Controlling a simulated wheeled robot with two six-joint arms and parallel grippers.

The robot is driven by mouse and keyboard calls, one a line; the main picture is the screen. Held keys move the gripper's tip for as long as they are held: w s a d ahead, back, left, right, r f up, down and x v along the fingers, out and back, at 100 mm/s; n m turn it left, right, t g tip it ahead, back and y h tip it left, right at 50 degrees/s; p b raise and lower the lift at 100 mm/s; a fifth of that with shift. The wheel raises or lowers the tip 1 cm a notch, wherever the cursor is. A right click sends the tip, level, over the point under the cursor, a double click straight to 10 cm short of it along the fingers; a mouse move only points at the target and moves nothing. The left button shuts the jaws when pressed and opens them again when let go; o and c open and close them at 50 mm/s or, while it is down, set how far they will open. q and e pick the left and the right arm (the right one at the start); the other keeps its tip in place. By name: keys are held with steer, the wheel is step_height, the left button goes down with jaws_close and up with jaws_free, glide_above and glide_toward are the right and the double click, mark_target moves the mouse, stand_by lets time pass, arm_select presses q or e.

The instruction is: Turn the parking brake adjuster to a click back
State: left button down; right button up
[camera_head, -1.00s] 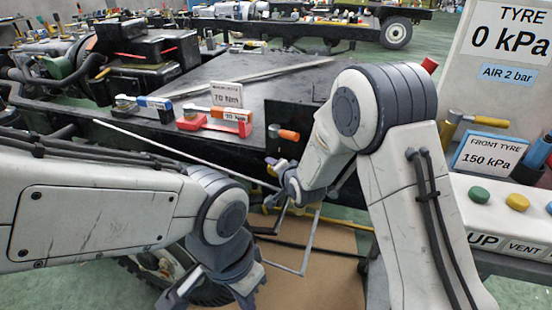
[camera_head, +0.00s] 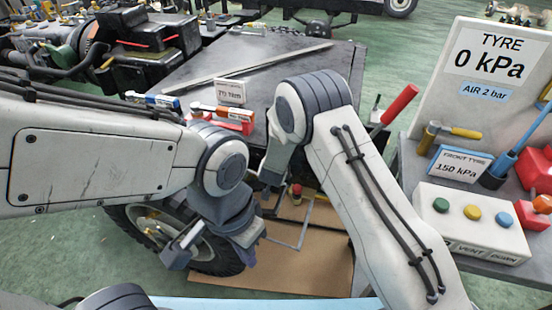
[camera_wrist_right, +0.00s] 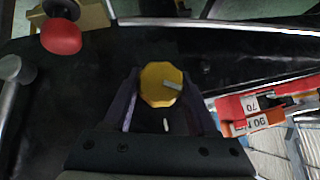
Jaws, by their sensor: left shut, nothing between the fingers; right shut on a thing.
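The yellow many-sided knob, which I take for the parking brake adjuster (camera_wrist_right: 155,88), shows in the right wrist view with a pale pointer bar on its face. A small white mark shows on the dark surface just below it. My right gripper (camera_wrist_right: 162,98) is shut on the knob, one finger on each side. In the head view the right forearm hides the knob. My left gripper (camera_head: 183,246) is shut and empty, in front of the wheel (camera_head: 215,257), well apart from the knob.
A red knob (camera_wrist_right: 61,37) stands near the yellow one. Torque wrenches (camera_head: 222,117) lie on the chassis by a sign (camera_head: 230,91).

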stand_by(0.3)
steer(key=o, duration=1.4)
steer(key=shift+c, duration=0.2)
steer(key=v, duration=1)
steer(key=shift+p, duration=0.4)
steer(key=shift+s+r, duration=0.15)
